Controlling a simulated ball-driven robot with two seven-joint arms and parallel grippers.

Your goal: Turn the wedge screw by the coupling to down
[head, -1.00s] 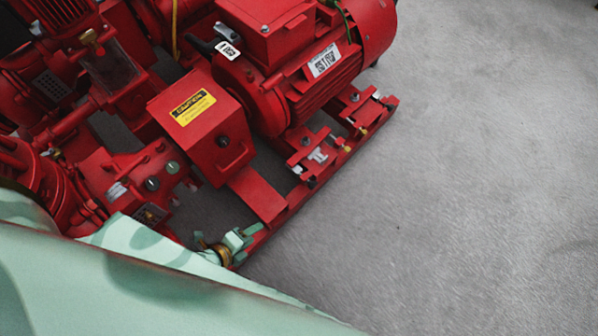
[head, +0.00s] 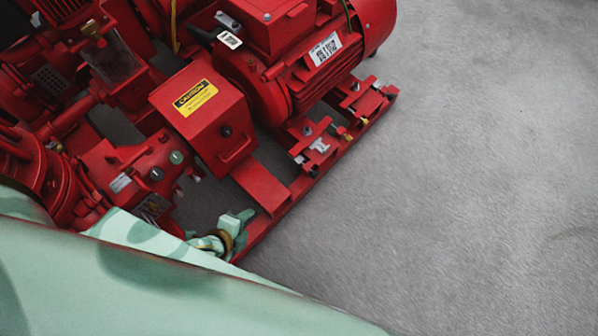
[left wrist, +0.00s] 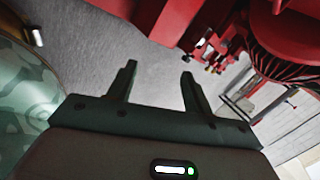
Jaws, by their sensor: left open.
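The red coupling guard (head: 205,115), with a yellow caution label, stands between pump and motor. Right of it, the motor foot on the base rail carries silver fittings (head: 319,146) and small brass screws (head: 348,136). I cannot tell which one is the wedge screw or how it is turned. My left gripper (head: 238,226), pale green, is low at the near end of the rail, apart from these fittings. In the left wrist view its two fingers (left wrist: 158,76) are spread and empty, with grey floor between them. Small fittings (left wrist: 212,60) show beyond, up and right. My right gripper is not seen.
The red motor (head: 310,60) rises behind the foot fittings. The red base rail (head: 285,207) runs along the skid's right edge. Grey floor (head: 470,180) to the right is clear. My own green arm covers the lower left.

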